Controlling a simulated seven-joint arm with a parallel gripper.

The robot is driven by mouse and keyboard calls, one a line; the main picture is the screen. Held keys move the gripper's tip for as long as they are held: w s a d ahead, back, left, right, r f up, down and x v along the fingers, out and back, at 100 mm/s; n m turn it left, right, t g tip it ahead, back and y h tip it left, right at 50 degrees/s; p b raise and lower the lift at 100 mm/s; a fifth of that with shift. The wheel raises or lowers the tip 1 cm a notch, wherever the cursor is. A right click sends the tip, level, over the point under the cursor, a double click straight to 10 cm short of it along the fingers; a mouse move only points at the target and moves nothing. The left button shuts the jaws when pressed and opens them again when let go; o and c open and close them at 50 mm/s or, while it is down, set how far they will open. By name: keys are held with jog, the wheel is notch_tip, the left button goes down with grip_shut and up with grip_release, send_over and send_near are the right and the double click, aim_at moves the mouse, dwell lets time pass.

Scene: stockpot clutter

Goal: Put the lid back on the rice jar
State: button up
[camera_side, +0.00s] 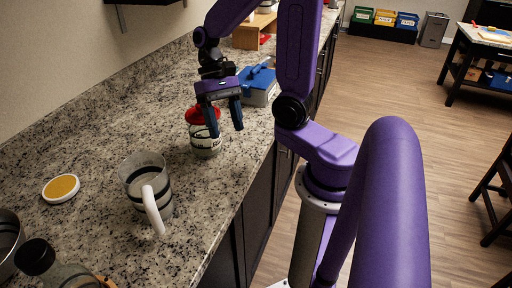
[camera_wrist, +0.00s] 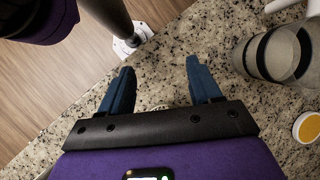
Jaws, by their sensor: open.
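My gripper (camera_side: 225,126) is open and empty, with its fingers pointing down above the counter. A labelled jar (camera_side: 205,147) with a red top stands behind my gripper, partly hidden. I cannot tell which holds rice.
A blue-lidded box (camera_side: 258,88) stands beyond my gripper. A dark-capped bottle (camera_side: 38,257) and a metal pot (camera_side: 8,240) stand at the near left. The granite counter (camera_side: 105,125) is clear behind the round lid. Its front edge drops to the wooden floor (camera_side: 420,110).

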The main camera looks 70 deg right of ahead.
jog(key=s+a+n+t+h, duration=0.3)
jog(key=s+a+n, duration=0.3)
jog(key=n, duration=1.2)
jog(key=shift+s+a+t+h, duration=0.15)
jog(key=shift+s+t+h, duration=0.4)
jog(key=shift+s, duration=1.5)
